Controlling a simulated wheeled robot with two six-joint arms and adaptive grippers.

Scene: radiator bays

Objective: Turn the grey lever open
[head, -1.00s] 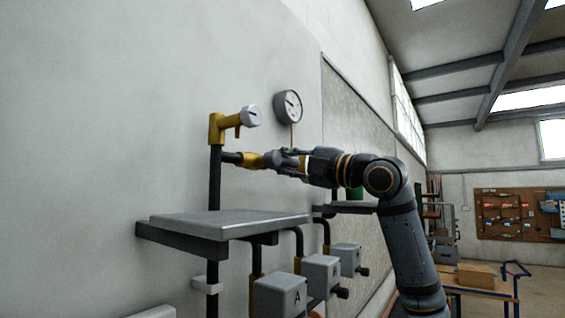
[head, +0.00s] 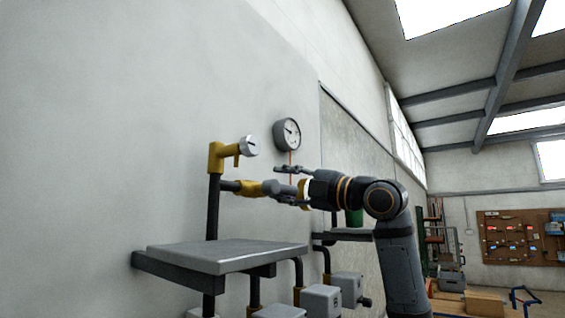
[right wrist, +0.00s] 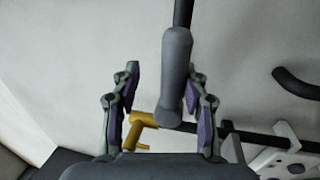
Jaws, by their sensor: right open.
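The grey lever (head: 271,187) sits on a yellow valve body (head: 248,188) on a dark pipe by the wall. In the right wrist view the lever (right wrist: 174,75) is a rounded grey bar running up the picture between my fingers. My right gripper (head: 277,184) is open, with one finger above and one below the lever in the head view. My left gripper is not in view.
A yellow elbow with a grey-capped spout (head: 217,157) stands just left of the valve. A pressure gauge (head: 287,134) is on the wall above. A grey shelf (head: 225,256) juts out below, with grey boxes (head: 321,300) under it. Open room lies to the right.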

